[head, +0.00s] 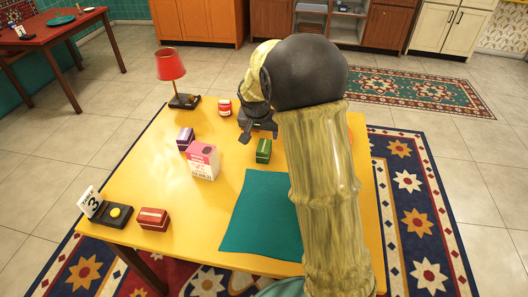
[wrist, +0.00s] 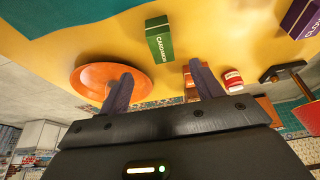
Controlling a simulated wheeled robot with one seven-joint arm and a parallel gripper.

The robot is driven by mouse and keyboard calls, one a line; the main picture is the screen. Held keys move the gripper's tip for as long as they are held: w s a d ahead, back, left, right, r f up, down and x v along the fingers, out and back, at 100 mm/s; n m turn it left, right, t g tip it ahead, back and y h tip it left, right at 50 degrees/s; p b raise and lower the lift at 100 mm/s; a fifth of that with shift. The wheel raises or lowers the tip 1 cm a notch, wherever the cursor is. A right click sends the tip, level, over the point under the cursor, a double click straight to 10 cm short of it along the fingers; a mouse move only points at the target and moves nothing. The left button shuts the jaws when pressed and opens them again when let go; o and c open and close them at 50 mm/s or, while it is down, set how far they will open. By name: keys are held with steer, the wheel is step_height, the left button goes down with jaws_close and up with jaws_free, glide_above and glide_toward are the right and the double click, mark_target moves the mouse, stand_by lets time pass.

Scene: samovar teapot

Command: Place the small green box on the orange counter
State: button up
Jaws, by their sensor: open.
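The small green box (head: 264,151) stands on the yellow table, just in front of my gripper. In the wrist view the green box (wrist: 159,40), labelled CARDAMOM, lies beyond the fingertips, roughly centred between them and apart from them. My gripper (wrist: 162,76) is open and empty; in the head view my gripper (head: 258,130) is above the far part of the table, partly behind my arm. The orange counter (head: 198,24) is a cabinet at the back of the room, beyond the table; its top is cut off by the frame.
On the yellow table (head: 185,240) are a red lamp (head: 172,70), red-white can (head: 225,108), purple box (head: 186,139), pink-white carton (head: 203,160), red box (head: 152,219), black bell stand (head: 108,215) and teal cloth (head: 262,215). An orange dish (wrist: 92,80) is near. Tiled floor separates table and counter.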

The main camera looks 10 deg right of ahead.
mark_target(264, 147)
steer(key=x, duration=0.9)
steer(key=shift+f, duration=0.15)
steer(key=x, duration=0.5)
steer(key=shift+w+a, duration=0.1)
steer(key=shift+w, duration=0.05)
steer(key=c, duration=1.2)
steer(key=shift+o, duration=0.2)
